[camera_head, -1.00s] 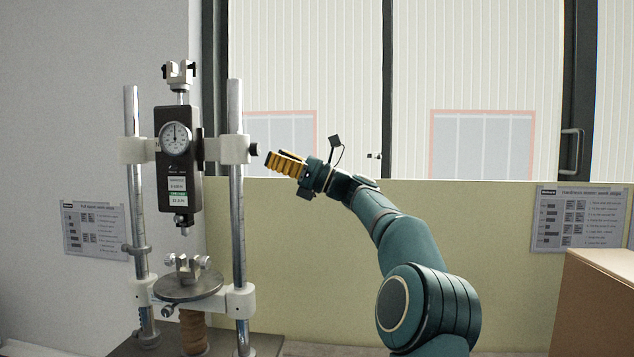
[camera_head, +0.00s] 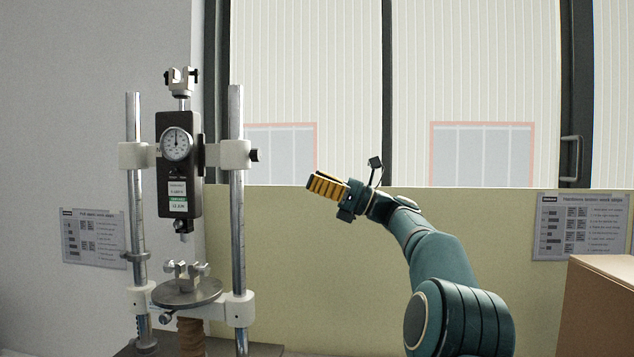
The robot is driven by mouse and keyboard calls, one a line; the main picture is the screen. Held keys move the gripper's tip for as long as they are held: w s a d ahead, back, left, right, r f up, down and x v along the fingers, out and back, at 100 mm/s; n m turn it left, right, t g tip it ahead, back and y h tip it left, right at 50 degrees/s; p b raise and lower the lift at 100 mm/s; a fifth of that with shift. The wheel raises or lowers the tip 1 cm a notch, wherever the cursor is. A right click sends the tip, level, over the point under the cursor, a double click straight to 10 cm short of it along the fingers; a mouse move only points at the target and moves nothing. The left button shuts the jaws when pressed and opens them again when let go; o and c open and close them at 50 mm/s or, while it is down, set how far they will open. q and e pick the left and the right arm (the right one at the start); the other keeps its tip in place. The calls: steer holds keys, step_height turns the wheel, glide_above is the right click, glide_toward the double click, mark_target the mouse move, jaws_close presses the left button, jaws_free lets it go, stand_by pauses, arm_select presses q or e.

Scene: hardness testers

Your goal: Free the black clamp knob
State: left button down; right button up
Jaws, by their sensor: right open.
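The black clamp knob (camera_head: 255,155) sticks out on the right side of the white clamp block (camera_head: 235,154) on the tester's right column. The hardness tester (camera_head: 180,180) stands at the left with its dial gauge body held between two upright columns. My right gripper (camera_head: 326,187), with yellow ribbed fingers, is open and empty. It is to the right of the knob and a little lower in the picture, apart from it. The fingers point left. My left gripper is not in view.
A round table (camera_head: 187,293) with a small vise sits low between the columns. A cardboard box (camera_head: 597,305) stands at the right edge. Printed sheets hang at the left (camera_head: 93,238) and right (camera_head: 578,226). The space between knob and gripper is clear.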

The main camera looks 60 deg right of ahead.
mark_target(259, 155)
steer(key=shift+a, duration=0.1)
steer(key=w+a+r+m+h, duration=0.1)
steer(key=w+a, duration=0.1)
steer(key=w, duration=0.1)
steer(key=w+a+r+m, duration=0.2)
steer(key=w, duration=0.2)
steer(key=w+a+r+m+t+h, duration=0.1)
steer(key=w+a+r+m, duration=0.1)
steer(key=w, duration=0.2)
steer(key=shift+w+r+h+p, duration=0.1)
steer(key=shift+r+h+p, duration=0.1)
steer(key=shift+h+p, duration=0.15)
jaws_close()
